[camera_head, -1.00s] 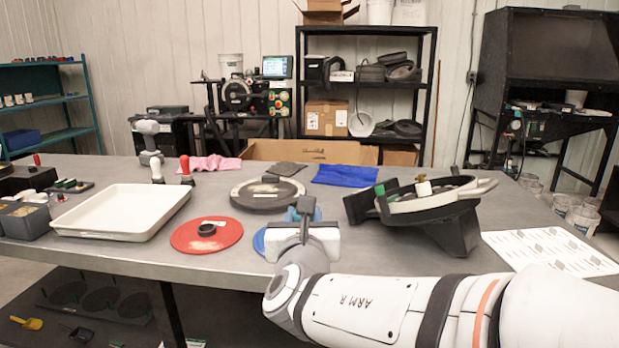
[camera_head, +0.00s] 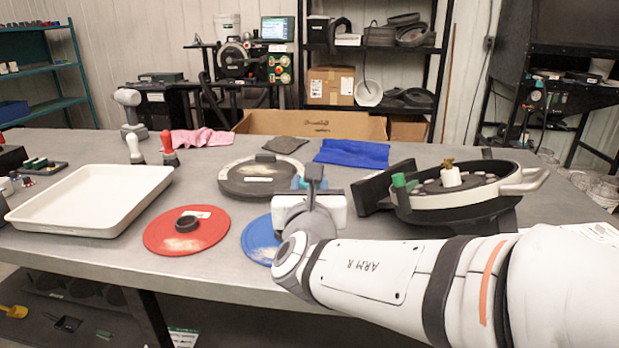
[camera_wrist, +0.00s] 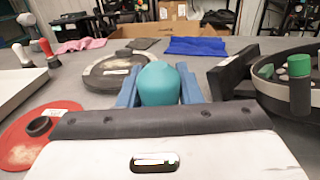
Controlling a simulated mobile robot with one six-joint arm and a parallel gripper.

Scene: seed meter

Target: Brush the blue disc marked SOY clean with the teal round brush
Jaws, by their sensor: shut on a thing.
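The blue disc (camera_head: 258,241) lies flat on the grey table, with a pale dusty patch near its lower part. My arm and gripper hide its right side, and no SOY marking can be read. My gripper (camera_head: 312,178) is over or just behind the disc's right side; its height above it is unclear. In the wrist view my gripper (camera_wrist: 160,72) has its blue fingers shut on the teal round brush (camera_wrist: 160,86), whose rounded teal top shows. The brush's bristles are hidden, so I cannot tell whether they touch the disc.
A red disc (camera_head: 158,240) with a dark hub and dusty patch lies left. A dark round cover (camera_head: 262,189) is behind. The black seed meter housing (camera_head: 462,218) stands close on the right.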

